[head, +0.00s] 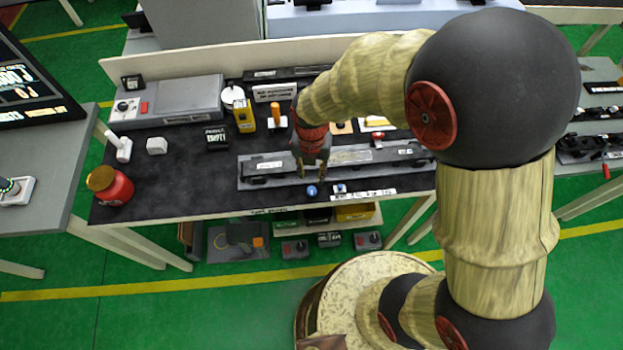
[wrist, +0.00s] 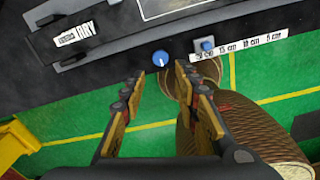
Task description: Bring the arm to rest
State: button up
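My gripper (head: 312,168) hangs over the front part of the dark workbench (head: 180,188), above a long grey fixture (head: 270,172) with black bars on it. In the wrist view my gripper (wrist: 128,88) shows two brown and black fingers set apart, with nothing between them. A blue knob (head: 312,190) sits just beyond the fingertips; it also shows in the wrist view (wrist: 161,58). My arm reaches in from the right, bent at a large black joint, and hides part of the bench.
A grey box (head: 168,101), a yellow device (head: 244,116) and an orange-handled tool (head: 276,115) stand along the back. A blue button (wrist: 206,44) sits beside a ruled white strip. Green floor lies in front.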

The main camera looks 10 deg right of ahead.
jog(key=shift+r, duration=0.75)
jog(key=s+d+r+m+t+b, duration=0.2)
jog(key=s+d+r+m, duration=0.2)
jog(key=m, duration=0.7)
jog(key=s+d+r+m+t+b, duration=0.1)
jog(key=s+d+r+m+b, duration=0.2)
jog(key=r+m, duration=0.4)
jog(key=s+d+r+m+t+b, duration=0.2)
jog(key=s+d+r+m, duration=0.3)
jog(key=m, duration=0.9)
jog(key=shift+s+r+m+t+b, duration=0.2)
jog(key=shift+r+m+t+b, duration=0.15)
jog(key=shift+r, duration=0.5)
jog(key=shift+o, duration=0.3)
jog(key=shift+d, duration=0.1)
